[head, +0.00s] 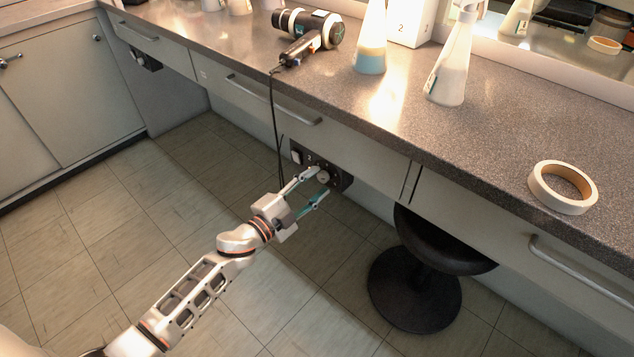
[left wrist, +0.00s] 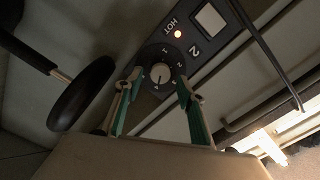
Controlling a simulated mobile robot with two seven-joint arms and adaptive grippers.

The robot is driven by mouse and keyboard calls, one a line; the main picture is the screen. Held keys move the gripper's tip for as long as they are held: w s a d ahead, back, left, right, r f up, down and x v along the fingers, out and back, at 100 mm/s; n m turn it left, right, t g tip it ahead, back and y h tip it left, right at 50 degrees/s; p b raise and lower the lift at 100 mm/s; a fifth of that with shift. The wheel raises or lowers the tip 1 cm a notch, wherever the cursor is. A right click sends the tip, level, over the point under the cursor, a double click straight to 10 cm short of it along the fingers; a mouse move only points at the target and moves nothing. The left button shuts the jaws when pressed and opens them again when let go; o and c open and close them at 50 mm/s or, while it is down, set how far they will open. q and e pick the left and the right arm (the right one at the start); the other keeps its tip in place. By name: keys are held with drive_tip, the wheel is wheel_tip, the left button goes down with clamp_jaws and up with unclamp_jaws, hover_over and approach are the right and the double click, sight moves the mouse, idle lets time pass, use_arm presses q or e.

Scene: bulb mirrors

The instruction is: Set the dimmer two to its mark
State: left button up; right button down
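The dimmer two is a dark panel (head: 341,181) under the counter, with a "2", a pale switch and a round knob (head: 323,177). In the left wrist view the panel (left wrist: 181,52) also shows a lit red light beside "HOT", and the pale knob (left wrist: 160,73) has a dark pointer line toward the bottom of the picture. Small figures ring the knob; which is its mark I cannot tell. My left gripper (head: 320,181) is open, its fingertips on either side of the knob. In the left wrist view the fingers (left wrist: 158,82) appear apart from it. My right gripper is out of view.
A black cord (head: 274,120) hangs from the hair dryer (head: 304,46) just left of the panel. A dark stool (head: 420,285) stands to the right. Bottles (head: 372,40) and a tape roll (head: 563,187) are on the counter. Another panel (head: 146,59) is far left.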

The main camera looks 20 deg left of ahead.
use_arm(q)
drive_tip(key=v, duration=1.1)
